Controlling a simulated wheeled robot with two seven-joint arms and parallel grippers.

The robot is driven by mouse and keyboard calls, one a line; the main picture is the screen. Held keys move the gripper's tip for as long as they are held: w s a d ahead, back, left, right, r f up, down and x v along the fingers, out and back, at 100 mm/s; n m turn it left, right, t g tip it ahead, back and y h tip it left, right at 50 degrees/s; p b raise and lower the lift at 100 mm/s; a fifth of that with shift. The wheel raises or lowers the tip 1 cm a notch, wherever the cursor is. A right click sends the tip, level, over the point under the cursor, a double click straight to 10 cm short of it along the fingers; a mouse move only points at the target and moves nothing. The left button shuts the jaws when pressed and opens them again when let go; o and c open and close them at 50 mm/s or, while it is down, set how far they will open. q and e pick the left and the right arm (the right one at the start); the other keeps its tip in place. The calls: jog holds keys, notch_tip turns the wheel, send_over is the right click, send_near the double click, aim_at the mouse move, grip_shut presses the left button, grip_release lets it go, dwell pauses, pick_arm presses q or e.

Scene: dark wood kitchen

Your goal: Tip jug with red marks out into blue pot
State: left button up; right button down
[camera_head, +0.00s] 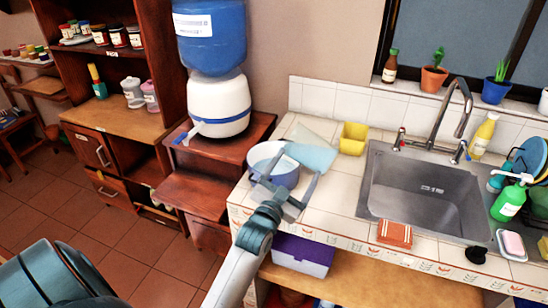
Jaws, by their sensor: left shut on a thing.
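The blue pot (261,155), a round vessel with a pale inside, stands on the tiled counter near its left end. My left gripper (288,172) is in front of and over the pot, its two fingers spread around what it holds. A pale, see-through bluish shape (315,157) just beyond the fingers appears to be the jug, tilted beside or over the pot. The gripper partly hides the jug and the pot's near side. No red marks can be made out, and the jug's contents cannot be told. My right gripper is not in view.
A yellow container (353,138) stands behind the pot, left of the sink (425,190). A water dispenser (217,105) stands on a wooden cabinet to the left. Bare counter lies between pot and sink.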

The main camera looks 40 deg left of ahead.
aim_at(287, 160)
pick_arm(q)
jog(key=shift+a+r+n, duration=0.1)
jog(key=shift+r+n, duration=0.35)
jog(key=shift+n, duration=0.15)
dwell(1.2)
jog(key=shift+s+a+f+n+y, duration=0.1)
jog(key=shift+a+n+y, duration=0.05)
jog(key=shift+a+n, duration=0.35)
jog(key=shift+s+a+f+n+y, duration=0.1)
jog(key=shift+a+n+y, duration=0.05)
jog(key=shift+a+n, duration=0.3)
dwell(2.1)
jog(key=shift+a+r+n+y+p, duration=0.45)
jog(key=shift+r+n+p, duration=0.25)
jog(key=shift+n+p, duration=0.65)
dwell(1.1)
jog(key=f+m+b, duration=0.1)
jog(key=d+f+m+h+b, duration=0.1)
jog(key=b, duration=0.1)
jog(key=shift+f+m, duration=0.2)
jog(key=shift+m, duration=0.2)
jog(key=shift+w+d+r+m, duration=0.15)
jog(key=shift+d+r+m, duration=0.35)
jog(key=shift+d+m, duration=0.3)
jog(key=shift+d+r, duration=0.15)
